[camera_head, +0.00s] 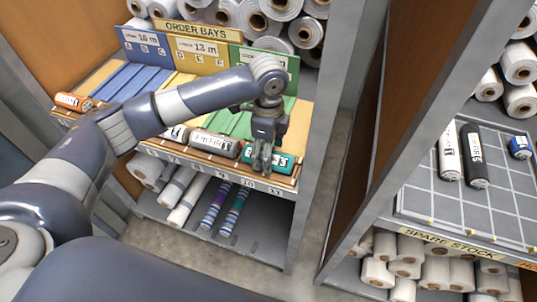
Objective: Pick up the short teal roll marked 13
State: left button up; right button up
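A short teal roll (283,161) lies at the right end of the front ledge of the order bay shelf, with a white label on it. Its marking is too small to read surely. My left gripper (262,168) points down over the left part of this roll and hides some of it. Its fingers look close together at the roll, but I cannot tell whether they touch or grip it. My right gripper is not in view.
The spare stock shelf (415,201) at right holds white, black and blue rolls. A grey upright (315,170) stands close right.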

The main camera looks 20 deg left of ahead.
pick_arm(q)
jog(key=shift+f, duration=0.8)
jog(key=shift+d, duration=0.1)
jog(key=shift+c, duration=1)
jog(key=c, duration=1)
jog(key=shift+o, duration=0.2)
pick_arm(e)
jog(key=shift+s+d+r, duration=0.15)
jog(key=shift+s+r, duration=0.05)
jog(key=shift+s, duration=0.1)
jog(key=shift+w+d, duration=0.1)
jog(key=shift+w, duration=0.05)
